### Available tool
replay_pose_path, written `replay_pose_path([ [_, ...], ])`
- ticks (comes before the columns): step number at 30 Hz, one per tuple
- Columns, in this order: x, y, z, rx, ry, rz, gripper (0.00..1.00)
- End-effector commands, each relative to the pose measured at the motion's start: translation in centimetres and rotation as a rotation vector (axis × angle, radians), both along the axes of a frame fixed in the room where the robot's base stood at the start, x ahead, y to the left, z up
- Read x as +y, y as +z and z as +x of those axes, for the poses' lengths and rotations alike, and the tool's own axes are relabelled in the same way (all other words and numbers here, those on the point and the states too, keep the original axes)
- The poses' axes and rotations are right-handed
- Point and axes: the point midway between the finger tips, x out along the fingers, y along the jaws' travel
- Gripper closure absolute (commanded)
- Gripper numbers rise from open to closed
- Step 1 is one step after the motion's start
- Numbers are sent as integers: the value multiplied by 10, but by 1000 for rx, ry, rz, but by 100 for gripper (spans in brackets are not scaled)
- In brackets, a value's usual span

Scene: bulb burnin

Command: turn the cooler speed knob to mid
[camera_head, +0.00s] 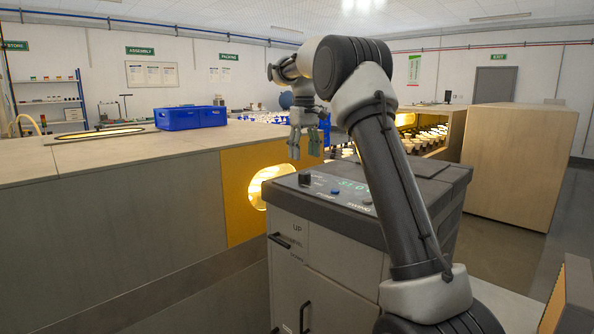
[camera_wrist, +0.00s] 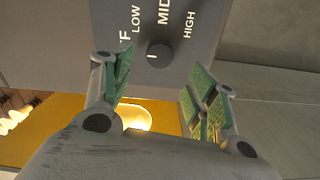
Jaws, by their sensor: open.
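The cooler (camera_head: 330,252) is a pale cabinet with a dark top panel. Its speed knob (camera_head: 304,179) is a small black knob at the panel's left. In the wrist view the round knob (camera_wrist: 160,56) sits below the labels LOW, MID and HIGH, with OFF partly hidden by a finger. The knob's white mark is on its left side, toward OFF and away from MID. My gripper (camera_head: 306,148) is above the panel near the knob. In the wrist view my gripper (camera_wrist: 162,64) is open, its green-padded fingers either side of the knob, apart from it.
A digital display (camera_head: 352,186) and a blue button (camera_head: 335,192) lie right of the knob. A long counter (camera_head: 110,165) with a blue crate (camera_head: 190,118) stands left. A glowing round opening (camera_head: 263,186) is in the yellow panel behind. A wooden box (camera_head: 520,150) stands right.

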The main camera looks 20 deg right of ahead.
Motion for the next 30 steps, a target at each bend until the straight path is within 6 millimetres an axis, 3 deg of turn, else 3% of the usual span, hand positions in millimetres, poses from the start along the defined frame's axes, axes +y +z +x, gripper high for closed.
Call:
replay_pose_path([
  [6,0,-38,-1,3,-1,0,42],
  [12,0,-62,0,1,-1,0,42],
  [22,0,-68,0,-2,-1,0,42],
  [30,0,-68,0,-2,-1,0,87],
])
